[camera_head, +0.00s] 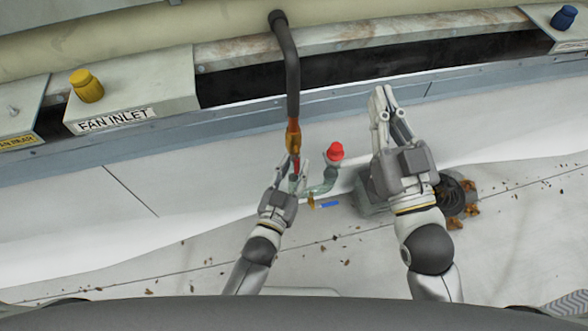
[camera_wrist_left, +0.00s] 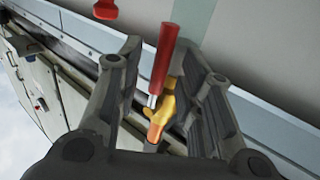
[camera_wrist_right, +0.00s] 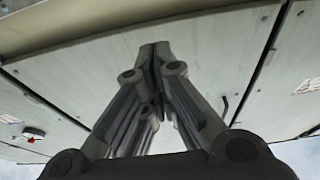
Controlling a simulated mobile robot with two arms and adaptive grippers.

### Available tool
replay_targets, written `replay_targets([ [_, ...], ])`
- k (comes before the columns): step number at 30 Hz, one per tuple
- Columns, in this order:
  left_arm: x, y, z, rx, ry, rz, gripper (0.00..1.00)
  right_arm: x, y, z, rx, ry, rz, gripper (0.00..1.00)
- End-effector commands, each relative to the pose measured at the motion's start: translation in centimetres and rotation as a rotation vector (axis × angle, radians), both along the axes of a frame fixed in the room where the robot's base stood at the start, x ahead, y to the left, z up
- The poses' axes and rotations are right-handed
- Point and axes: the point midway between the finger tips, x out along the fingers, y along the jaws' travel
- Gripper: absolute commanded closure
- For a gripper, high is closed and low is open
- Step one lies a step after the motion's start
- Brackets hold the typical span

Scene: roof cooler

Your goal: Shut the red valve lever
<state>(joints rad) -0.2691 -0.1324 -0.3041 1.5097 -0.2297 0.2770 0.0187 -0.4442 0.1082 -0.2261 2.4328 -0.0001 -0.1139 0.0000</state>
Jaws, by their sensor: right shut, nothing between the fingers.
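The red valve lever (camera_head: 296,168) sits on a brass-orange valve (camera_head: 293,137) at the lower end of a dark pipe. In the left wrist view the red lever (camera_wrist_left: 166,58) lies between my left gripper's spread fingers, with the brass valve (camera_wrist_left: 162,108) beyond it. My left gripper (camera_head: 295,165) is open around the lever, and I cannot tell whether either finger touches it. In the right wrist view the fingertips of my right gripper (camera_wrist_right: 155,50) are together and empty. It also shows in the head view (camera_head: 380,95), at the right, away from the valve.
A greenish pipe (camera_head: 325,184) with a red cap (camera_head: 335,151) stands just right of the left gripper. A small blue-handled part (camera_head: 328,205) is near it. A dark round fitting (camera_head: 455,195) lies by the right arm. A yellow knob (camera_head: 87,85) is on the FAN INLET box.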

Motion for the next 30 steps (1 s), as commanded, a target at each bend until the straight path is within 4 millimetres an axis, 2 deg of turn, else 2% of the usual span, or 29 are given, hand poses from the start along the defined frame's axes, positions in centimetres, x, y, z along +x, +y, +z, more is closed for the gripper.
replay_targets([
  [5, 0.0, 0.0, 0.0, 0.000, 0.000, 0.000, 0.67, 0.0, 0.0, 0.0, 0.000, 0.000, 0.000, 1.00],
  [13, 0.0, 0.0, 0.0, 0.000, 0.000, 0.000, 1.00, 0.0, 0.0, 0.0, 0.000, 0.001, -0.001, 1.00],
  [26, 0.0, 0.2, 0.0, 0.004, 0.001, 0.000, 1.00, 0.1, 0.0, -0.1, -0.003, 0.015, -0.001, 1.00],
  [30, -0.1, 0.6, 0.1, 0.015, 0.003, 0.000, 1.00, 0.3, -0.1, -1.7, -0.026, 0.098, -0.004, 1.00],
])
